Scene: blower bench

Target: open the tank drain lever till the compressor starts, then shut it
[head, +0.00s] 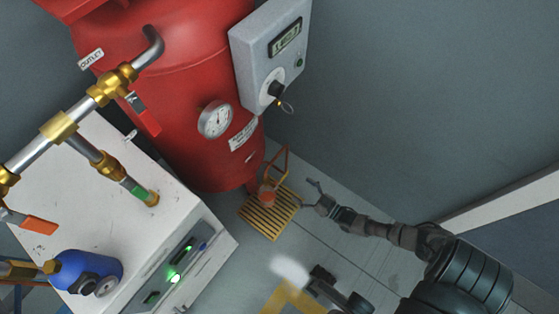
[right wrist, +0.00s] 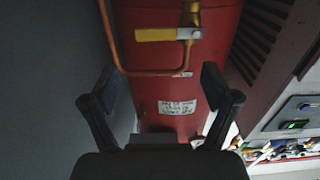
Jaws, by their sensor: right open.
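The red tank (head: 190,150) stands at the back in the head view, with a round gauge (head: 216,120) on its side. In the right wrist view, a yellow lever (right wrist: 158,34) lies sideways on a brass valve (right wrist: 190,18) in front of the red tank (right wrist: 165,75). My right gripper (head: 311,195) is to the right of the tank's foot, beside the yellow floor grate (head: 257,219). Its open fingers (right wrist: 160,92) are empty, and the lever shows beyond and above them in the wrist view, untouched.
An orange bar (right wrist: 121,50) bends around the lever's left and lower side. A grey control box (head: 250,70) is on the tank. A white cabinet (head: 105,180) with a lit green light stands left. Open floor lies right of the grate.

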